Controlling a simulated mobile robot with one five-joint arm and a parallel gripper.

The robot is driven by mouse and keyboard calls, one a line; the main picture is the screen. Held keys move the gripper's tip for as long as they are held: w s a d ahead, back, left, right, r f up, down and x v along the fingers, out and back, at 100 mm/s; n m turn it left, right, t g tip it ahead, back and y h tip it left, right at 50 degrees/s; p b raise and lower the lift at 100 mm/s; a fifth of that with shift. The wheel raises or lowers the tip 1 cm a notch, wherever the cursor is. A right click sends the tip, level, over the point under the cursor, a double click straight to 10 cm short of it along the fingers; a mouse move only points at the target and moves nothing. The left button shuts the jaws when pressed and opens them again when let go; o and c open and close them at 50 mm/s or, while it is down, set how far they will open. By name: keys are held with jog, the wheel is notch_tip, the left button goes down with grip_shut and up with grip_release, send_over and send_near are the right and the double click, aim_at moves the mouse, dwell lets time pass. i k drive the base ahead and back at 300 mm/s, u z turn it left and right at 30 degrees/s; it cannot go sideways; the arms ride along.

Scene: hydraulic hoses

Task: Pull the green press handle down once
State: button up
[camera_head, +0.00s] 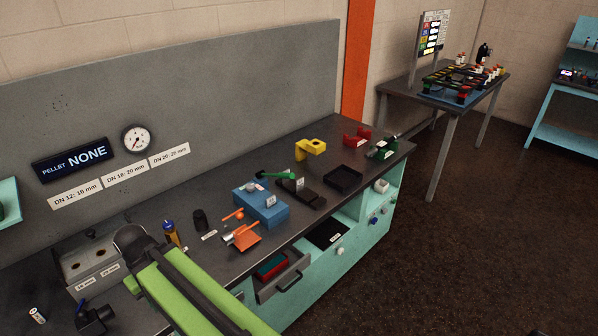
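A green handle (284,175) with a dark round knob at its left end lies nearly level on the bench, just behind a blue box-shaped unit (262,207). It meets a small upright part with a white label at its right end, beside a dark flat base (311,195). My lime-green arm (190,292) crosses the lower left of the view, with a dark round joint over the bench. It is well to the left of the green handle and apart from it. I cannot make out my gripper in this view.
An orange tray-like piece (247,237) and small parts lie in front of the blue unit. A yellow bracket (311,148), a black tray (343,180) and a red holder (357,137) stand farther right. A drawer (281,277) stands open at the bench front.

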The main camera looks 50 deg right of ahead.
aim_at(283, 176)
jog(key=z, duration=1.5)
jog(key=i, duration=0.6)
jog(key=z, duration=0.1)
jog(key=k, duration=0.65)
jog(key=u, duration=1.2)
jog(key=i, duration=0.7)
